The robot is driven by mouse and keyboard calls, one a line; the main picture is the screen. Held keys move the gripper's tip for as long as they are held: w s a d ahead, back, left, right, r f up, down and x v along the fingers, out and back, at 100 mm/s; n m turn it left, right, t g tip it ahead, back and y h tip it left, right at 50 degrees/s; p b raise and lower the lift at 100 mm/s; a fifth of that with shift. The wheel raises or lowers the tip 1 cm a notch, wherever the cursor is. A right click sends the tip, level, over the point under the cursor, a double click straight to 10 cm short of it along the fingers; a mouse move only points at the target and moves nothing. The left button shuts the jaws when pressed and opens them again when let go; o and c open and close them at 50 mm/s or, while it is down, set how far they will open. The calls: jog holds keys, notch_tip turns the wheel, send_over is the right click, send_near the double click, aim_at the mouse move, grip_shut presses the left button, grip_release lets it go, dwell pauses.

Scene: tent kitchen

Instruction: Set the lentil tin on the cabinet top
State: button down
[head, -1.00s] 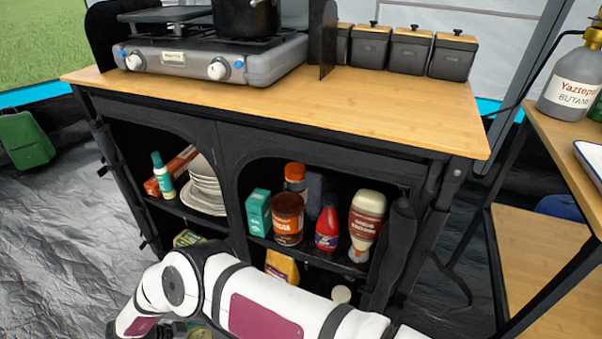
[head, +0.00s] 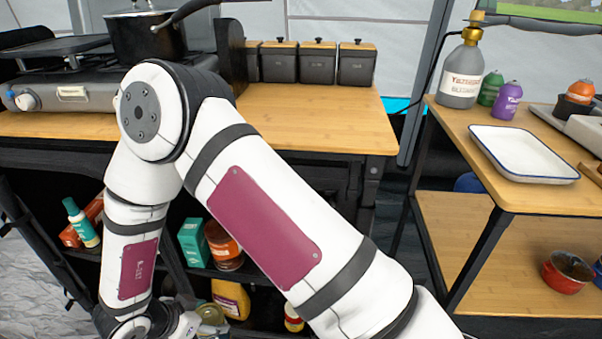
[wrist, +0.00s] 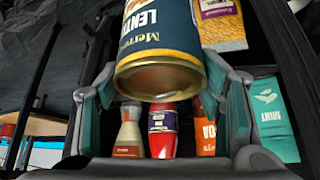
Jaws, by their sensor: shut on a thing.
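The lentil tin (wrist: 158,50), dark blue with a gold rim and a label that reads upside down, is between the fingers of my gripper (wrist: 160,78) in the wrist view. The gripper is shut on its sides. In the head view a gold-rimmed tin (head: 212,317), probably the same one, shows low in front of the cabinet, beside my wrist. My fingers are mostly hidden there. The wooden cabinet top (head: 310,122) is above it, partly covered by my arm.
The stove (head: 70,92) with a pot (head: 148,36) and several dark canisters (head: 318,62) occupy the cabinet top's back and left. Its front right is bare. A side table (head: 455,125) holds a white tray (head: 522,152) and a gas bottle (head: 462,75). Shelf goods include a mint box (wrist: 273,118).

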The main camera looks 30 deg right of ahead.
jog(key=w+d+r+n, duration=0.1)
jog(key=d+r, duration=1.8)
jog(key=r, duration=0.2)
jog(key=shift+w+d+r+t, duration=0.2)
jog(key=shift+d+r+t, duration=0.1)
jog(key=shift+d+t, duration=0.1)
